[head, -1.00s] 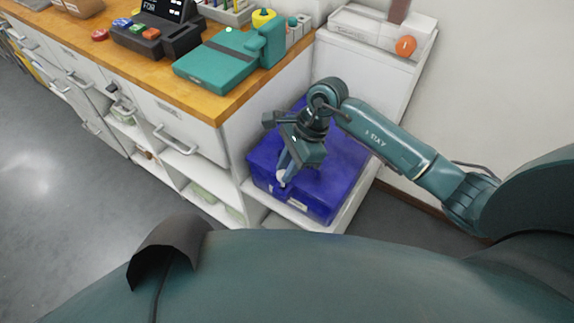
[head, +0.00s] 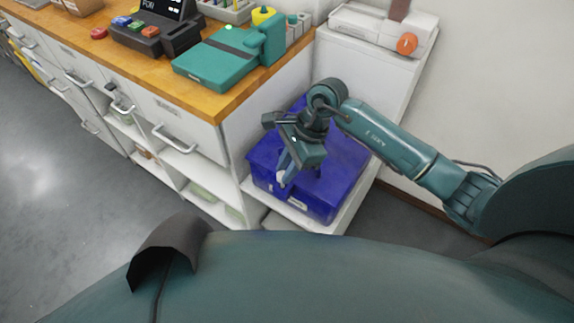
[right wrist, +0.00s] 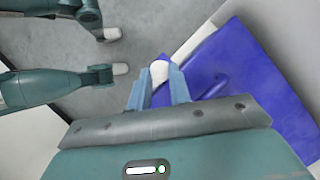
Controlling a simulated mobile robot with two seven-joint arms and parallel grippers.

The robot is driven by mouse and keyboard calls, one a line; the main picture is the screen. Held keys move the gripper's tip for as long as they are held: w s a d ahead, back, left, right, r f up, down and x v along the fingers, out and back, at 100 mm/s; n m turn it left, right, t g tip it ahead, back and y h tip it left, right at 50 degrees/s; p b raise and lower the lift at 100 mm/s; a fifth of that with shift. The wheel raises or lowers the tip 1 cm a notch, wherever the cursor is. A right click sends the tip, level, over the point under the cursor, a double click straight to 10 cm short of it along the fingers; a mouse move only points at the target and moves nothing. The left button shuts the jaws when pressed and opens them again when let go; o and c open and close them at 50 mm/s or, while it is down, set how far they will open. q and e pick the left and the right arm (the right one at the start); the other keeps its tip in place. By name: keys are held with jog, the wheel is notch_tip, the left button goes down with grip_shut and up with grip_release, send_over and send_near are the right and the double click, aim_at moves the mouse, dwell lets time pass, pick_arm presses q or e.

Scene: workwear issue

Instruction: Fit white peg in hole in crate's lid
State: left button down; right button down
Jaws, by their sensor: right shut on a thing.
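My right gripper (head: 285,172) is over the near left part of the blue crate (head: 345,165) in the head view. It is shut on the white peg (head: 281,178), which shows as a small white end between the fingertips. In the right wrist view the white peg (right wrist: 159,71) sits between the two blue-grey fingers of the right gripper (right wrist: 158,84). The crate's blue lid (right wrist: 235,65) spreads to the right of and beneath the fingers, with a darker blue mark on it. I cannot tell whether the mark is the hole, or whether the peg touches the lid. My left gripper is not in view.
The crate stands on a low white shelf (head: 257,191) beside a wooden-topped counter (head: 200,97). A teal device (head: 215,62) and a dark keypad unit (head: 155,38) are on the counter. A white cabinet (head: 375,62) stands behind the crate. The grey floor at left is clear.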

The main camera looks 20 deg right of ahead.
jog(key=shift+f+b, duration=1.4)
jog(key=shift+f, duration=0.1)
dwell(0.4)
jog(key=c, duration=1.2)
grip_release()
jog(key=shift+r, duration=0.1)
jog(key=shift+r+p, duration=2.85)
jog(key=shift+r, duration=1.6)
